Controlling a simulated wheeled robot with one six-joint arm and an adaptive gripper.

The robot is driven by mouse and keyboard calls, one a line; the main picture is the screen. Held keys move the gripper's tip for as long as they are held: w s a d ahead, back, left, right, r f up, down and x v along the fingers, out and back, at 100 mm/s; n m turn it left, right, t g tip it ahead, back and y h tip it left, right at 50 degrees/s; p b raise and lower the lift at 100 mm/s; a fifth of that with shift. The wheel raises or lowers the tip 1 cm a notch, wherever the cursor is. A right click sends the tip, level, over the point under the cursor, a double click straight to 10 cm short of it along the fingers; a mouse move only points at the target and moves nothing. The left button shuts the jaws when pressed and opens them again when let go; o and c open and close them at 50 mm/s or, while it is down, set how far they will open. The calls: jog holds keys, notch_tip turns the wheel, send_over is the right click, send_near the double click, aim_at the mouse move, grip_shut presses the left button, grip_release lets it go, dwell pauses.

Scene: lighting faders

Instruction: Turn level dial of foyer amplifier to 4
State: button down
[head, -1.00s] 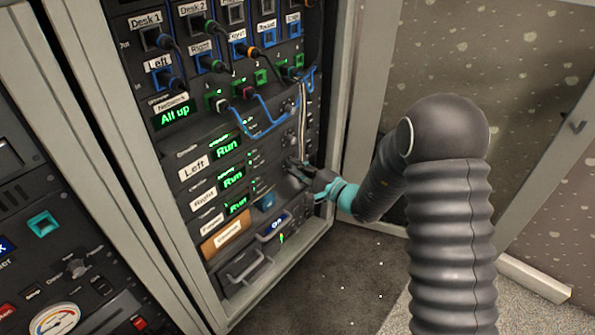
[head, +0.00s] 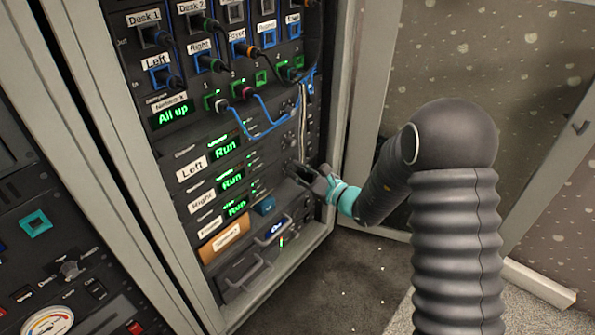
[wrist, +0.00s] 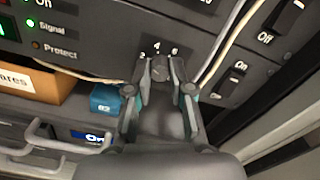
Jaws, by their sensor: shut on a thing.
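The foyer amplifier is the lowest of three amplifiers in the rack; its "Foyer" label (head: 210,226) and green "Run" display (head: 235,208) show in the head view. My gripper (wrist: 160,72) is shut on a small dark round dial (wrist: 160,68) in the wrist view, one finger on each side. A "4" is printed above the dial, a "6" to its right and a blurred figure to its left. The dial's pointer mark is too unclear to read. In the head view my gripper (head: 305,172) reaches the rack's right side and hides the dial.
Two cables (wrist: 225,45) hang close to the right of the dial. On/off switches (wrist: 228,85) stand further right. An orange-brown "Spares" box (wrist: 30,82) and a blue box (wrist: 104,99) lie below left. The rack's frame post (head: 335,110) is right of the panels.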

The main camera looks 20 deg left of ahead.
jog(key=m+p, duration=0.1)
jog(key=m, duration=0.3)
jog(key=shift+m+p, duration=0.7)
jog(key=shift+m, duration=1.1)
jog(key=c, duration=1)
grip_release()
jog(key=shift+c, duration=0.2)
jog(key=v, duration=1.2)
